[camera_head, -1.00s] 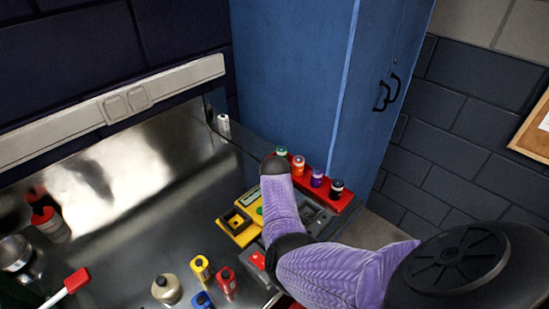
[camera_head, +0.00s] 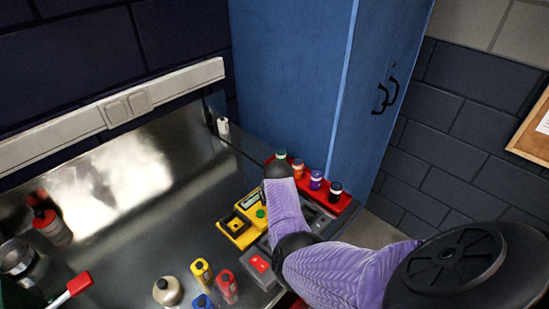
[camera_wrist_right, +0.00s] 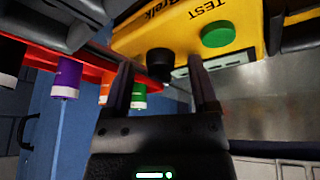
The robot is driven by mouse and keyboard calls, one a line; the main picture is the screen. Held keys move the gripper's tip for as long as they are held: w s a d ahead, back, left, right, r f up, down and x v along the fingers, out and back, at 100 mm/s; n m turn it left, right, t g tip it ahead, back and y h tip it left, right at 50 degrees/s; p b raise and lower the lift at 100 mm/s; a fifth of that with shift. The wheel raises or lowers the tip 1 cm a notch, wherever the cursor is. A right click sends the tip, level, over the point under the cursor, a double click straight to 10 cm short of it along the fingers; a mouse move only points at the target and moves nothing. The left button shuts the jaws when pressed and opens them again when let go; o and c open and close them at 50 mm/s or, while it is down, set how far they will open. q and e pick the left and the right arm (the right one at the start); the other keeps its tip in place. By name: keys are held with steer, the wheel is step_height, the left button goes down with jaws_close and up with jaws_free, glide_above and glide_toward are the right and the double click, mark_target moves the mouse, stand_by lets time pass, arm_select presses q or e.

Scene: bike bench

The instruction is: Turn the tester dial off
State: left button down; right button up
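The yellow tester (camera_head: 237,228) lies on the bench in the head view, partly covered by my right arm. In the right wrist view the tester (camera_wrist_right: 185,32) fills the top, with the word TEST beside a green button (camera_wrist_right: 218,34). A black round dial (camera_wrist_right: 160,62) sticks out from its face. My right gripper (camera_wrist_right: 161,78) is open, with one finger on each side of the dial in the picture. I cannot tell whether the fingers touch it. In the head view my own arm hides the dial and the fingertips. My left gripper is not in view.
A red rack (camera_head: 327,199) with several coloured bottles stands close behind my right wrist. A grey box with a red switch (camera_head: 259,264) sits in front of the tester. Small bottles (camera_head: 202,272) stand at the front. The blue cabinet (camera_head: 290,80) rises behind. The bench's middle is clear.

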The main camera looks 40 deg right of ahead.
steer(key=p+v, duration=0.5)
steer(key=v, duration=0.5)
